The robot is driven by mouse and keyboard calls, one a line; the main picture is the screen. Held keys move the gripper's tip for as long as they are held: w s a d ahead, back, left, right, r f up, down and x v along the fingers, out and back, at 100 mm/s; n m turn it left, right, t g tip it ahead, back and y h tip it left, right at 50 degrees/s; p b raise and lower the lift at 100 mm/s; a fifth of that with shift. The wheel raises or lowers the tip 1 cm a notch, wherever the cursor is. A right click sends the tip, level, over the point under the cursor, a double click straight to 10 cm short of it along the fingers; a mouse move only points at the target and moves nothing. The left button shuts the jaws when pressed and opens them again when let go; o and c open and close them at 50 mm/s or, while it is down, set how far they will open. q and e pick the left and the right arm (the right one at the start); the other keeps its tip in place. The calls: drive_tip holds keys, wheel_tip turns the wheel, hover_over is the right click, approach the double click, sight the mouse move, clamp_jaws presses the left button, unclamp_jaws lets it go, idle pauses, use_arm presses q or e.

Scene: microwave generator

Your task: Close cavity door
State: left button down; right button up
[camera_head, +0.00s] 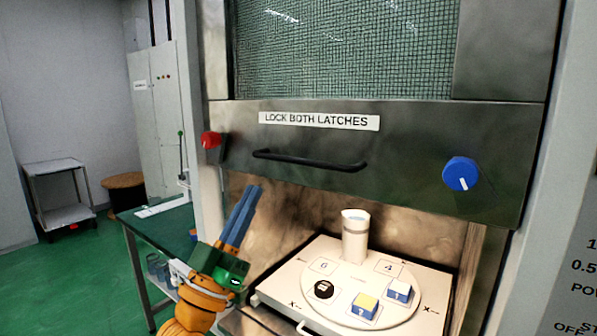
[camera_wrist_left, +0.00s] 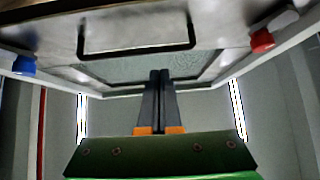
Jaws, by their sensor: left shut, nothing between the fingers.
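The cavity door (camera_head: 410,160) is a metal panel with a mesh window and a "LOCK BOTH LATCHES" label. It is raised, and the cavity shows open below it. Its black bar handle (camera_head: 310,161) also shows in the left wrist view (camera_wrist_left: 137,50). A red latch knob (camera_head: 210,140) is at the door's left and a blue latch knob (camera_head: 461,174) at its right. My left gripper (camera_head: 253,189) is shut and empty, its fingers pointing up, below and left of the handle. The fingers (camera_wrist_left: 159,73) appear apart from the handle. My right gripper is not in view.
Inside the cavity, a white turntable (camera_head: 345,312) bears a white cup (camera_head: 355,236), a black knob-like piece (camera_head: 323,289) and two small blocks (camera_head: 364,305). A green table (camera_head: 160,226) stands at the left. A grey cart (camera_head: 58,195) is farther back.

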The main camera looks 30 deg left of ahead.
use_arm(q)
drive_tip(key=w+d+r+h+p, duration=0.1)
drive_tip(key=w+r+p, duration=0.3)
drive_tip(key=r+p, duration=0.45)
drive_tip(key=f, duration=0.1)
drive_tip(key=w+b, duration=0.1)
drive_tip(key=f+b, duration=0.1)
drive_tip(key=shift+w+d+f+m+t, duration=0.1)
drive_tip(key=shift+w+f+m+t, duration=0.15)
drive_tip(key=shift+f+m+t, duration=0.1)
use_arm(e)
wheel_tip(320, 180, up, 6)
use_arm(q)
drive_tip(key=shift+f+b, duration=0.1)
drive_tip(key=shift+b, duration=0.25)
use_arm(e)
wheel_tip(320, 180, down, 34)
drive_tip(key=b, duration=3.4)
use_arm(q)
wheel_tip(320, 180, down, 49)
drive_tip(key=b, duration=0.6)
drive_tip(key=shift+f, duration=0.2)
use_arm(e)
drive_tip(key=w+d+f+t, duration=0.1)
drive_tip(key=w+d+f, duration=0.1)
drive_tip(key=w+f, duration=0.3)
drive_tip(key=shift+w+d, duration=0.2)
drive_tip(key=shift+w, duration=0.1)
